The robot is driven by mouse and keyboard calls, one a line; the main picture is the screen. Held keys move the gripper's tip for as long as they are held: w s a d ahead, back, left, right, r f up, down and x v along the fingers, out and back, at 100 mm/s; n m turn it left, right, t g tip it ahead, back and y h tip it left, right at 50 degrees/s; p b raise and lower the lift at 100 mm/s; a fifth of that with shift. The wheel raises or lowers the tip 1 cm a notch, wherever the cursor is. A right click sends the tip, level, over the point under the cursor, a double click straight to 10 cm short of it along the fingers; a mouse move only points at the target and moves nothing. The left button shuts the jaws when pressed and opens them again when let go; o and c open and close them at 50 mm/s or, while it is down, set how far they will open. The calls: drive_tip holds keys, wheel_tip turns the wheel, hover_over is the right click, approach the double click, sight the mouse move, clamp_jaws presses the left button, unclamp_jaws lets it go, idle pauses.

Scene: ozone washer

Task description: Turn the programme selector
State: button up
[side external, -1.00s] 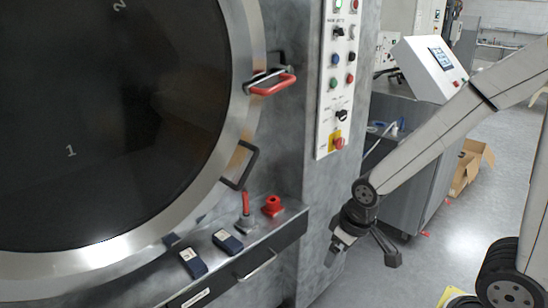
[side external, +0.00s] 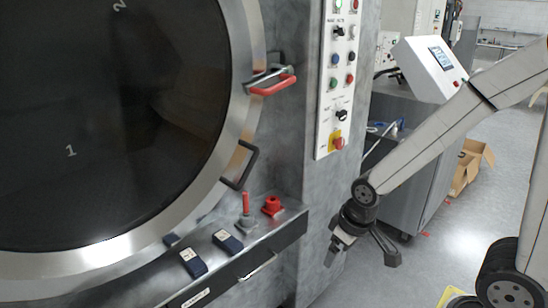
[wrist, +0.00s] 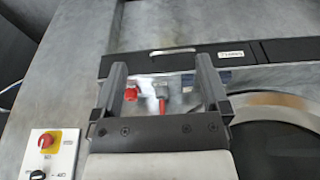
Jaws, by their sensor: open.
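The white control panel (side external: 325,85) on the grey machine column carries two black rotary selectors, an upper one (side external: 339,31) and a lower one (side external: 341,114). The labels are too small to tell which is the programme selector. In the wrist view the panel shows at the lower left, with a black knob (wrist: 38,174) at the bottom edge. My gripper (side external: 335,248) hangs below and just right of the panel, pointing down, clear of both selectors. In the wrist view my gripper (wrist: 160,64) is open, its two fingers wide apart with nothing held between them.
A red knob on a yellow plate (side external: 338,143) sits under the lower selector. A ledge (side external: 265,245) left of my gripper holds a red-handled lever (side external: 246,205), a red knob (side external: 272,206) and two dark blocks (side external: 228,241). A grey cabinet (side external: 400,150) stands behind my arm.

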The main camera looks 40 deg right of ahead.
drive_tip(key=w+d+r+n+t+h, duration=0.1)
drive_tip(key=w+d+r+n+t, duration=0.25)
drive_tip(key=w+d, duration=0.65)
drive_tip(key=w+d+r+n+t+h, duration=0.25)
drive_tip(key=w+d+r+t, duration=0.2)
drive_tip(key=w+d, duration=0.5)
drive_tip(key=n+t+y, duration=0.4)
drive_tip(key=n+t, duration=0.3)
drive_tip(key=n, duration=0.5)
approach(345, 116)
drive_tip(key=w, duration=0.2)
drive_tip(key=shift+s+a+f+h, duration=0.1)
drive_tip(key=shift+a+h, duration=0.1)
drive_tip(key=shift+h, duration=0.05)
drive_tip(key=shift+w, duration=3.9)
